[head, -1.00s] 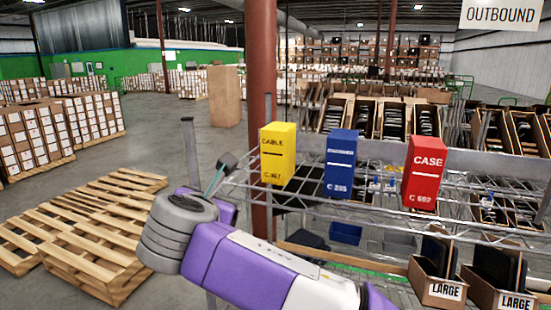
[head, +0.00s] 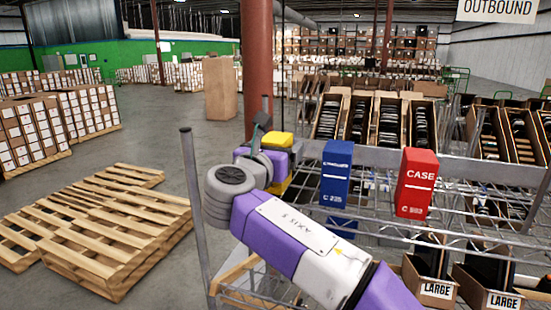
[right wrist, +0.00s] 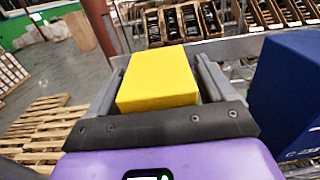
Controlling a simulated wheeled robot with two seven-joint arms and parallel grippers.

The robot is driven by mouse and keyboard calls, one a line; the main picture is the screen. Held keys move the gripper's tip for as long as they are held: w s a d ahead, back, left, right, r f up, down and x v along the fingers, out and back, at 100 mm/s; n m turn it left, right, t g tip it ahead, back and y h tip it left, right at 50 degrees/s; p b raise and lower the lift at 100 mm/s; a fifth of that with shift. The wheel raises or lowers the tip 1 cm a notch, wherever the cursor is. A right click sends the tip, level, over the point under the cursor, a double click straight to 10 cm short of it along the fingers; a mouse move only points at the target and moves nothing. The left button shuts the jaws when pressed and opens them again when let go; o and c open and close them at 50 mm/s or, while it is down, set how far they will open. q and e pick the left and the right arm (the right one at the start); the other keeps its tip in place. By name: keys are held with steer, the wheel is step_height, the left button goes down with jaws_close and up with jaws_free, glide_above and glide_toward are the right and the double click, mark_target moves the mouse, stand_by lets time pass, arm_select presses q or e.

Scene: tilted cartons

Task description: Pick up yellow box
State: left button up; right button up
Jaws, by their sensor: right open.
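The yellow box (head: 279,139) stands at the left end of the wire rack, left of the blue box. My right arm and wrist cover most of it in the head view. In the right wrist view, the yellow box (right wrist: 158,78) sits between the two fingers of my right gripper (right wrist: 160,70). The gripper is open, one finger on each side of the box. Any small gaps are hard to judge. My left gripper is not in view.
A blue box (head: 336,174) and a red box (head: 416,183) stand to the right on the wire rack (head: 385,228). In the right wrist view the blue box (right wrist: 288,95) is close beside the right finger. A rack post (head: 194,205) and wooden pallets (head: 115,225) are left.

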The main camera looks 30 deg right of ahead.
steer(key=shift+w+d, duration=0.1)
steer(key=shift+d, duration=0.15)
steer(key=c, duration=1.1)
steer(key=shift+c, duration=0.2)
